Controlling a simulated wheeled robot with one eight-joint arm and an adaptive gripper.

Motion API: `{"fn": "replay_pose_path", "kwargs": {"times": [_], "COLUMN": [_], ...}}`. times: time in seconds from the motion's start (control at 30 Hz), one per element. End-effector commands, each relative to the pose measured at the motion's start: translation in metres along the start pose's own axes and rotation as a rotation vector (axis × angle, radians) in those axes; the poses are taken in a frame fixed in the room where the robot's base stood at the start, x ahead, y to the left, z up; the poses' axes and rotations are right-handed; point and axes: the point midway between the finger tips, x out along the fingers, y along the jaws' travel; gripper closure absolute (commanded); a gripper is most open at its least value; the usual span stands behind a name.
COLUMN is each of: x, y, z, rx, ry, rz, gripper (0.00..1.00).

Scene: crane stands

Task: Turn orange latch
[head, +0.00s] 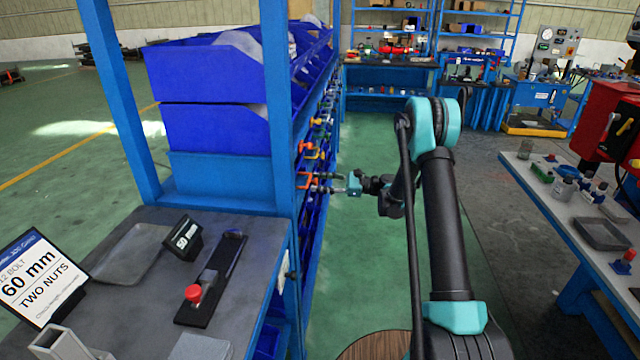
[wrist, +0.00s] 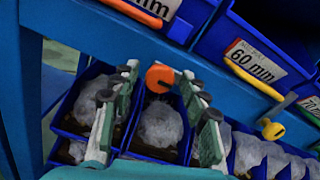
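The orange latch (wrist: 159,78) shows in the wrist view as a rounded orange knob in front of a blue bin with clear bagged contents. My gripper (wrist: 160,74) has its two fingers spread, one on each side of the knob, with visible gaps; I cannot tell whether either finger touches it. In the head view my gripper (head: 318,182) reaches left to the side of the blue rack, at an orange latch (head: 303,180). The fingertips are small there and partly overlap the latch.
The blue rack (head: 222,180) carries other latches, including another orange one (head: 308,150) just beyond. A yellow-orange knob (wrist: 271,129) is at right in the wrist view. A grey workbench (head: 130,300) stands at left. The green aisle floor (head: 370,140) is clear.

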Motion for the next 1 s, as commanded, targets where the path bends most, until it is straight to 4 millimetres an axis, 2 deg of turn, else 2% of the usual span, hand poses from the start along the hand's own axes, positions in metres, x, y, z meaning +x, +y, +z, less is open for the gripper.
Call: {"fn": "replay_pose_path", "kwargs": {"times": [0.03, 0.3, 0.33, 0.67, 1.0], "x": [-0.0001, -0.0002, -0.0002, -0.0003, -0.0004], "y": [0.0000, 0.0000, 0.0000, 0.0001, 0.0004], "z": [0.0000, 0.0000, 0.0000, 0.0000, 0.0000], "rx": [0.000, 0.000, 0.000, -0.049, -0.288], "ry": [0.000, 0.000, 0.000, 0.000, 0.000], "rz": [0.000, 0.000, 0.000, 0.000, 0.000], "gripper": [0.65, 0.98, 1.00, 1.00, 1.00]}}
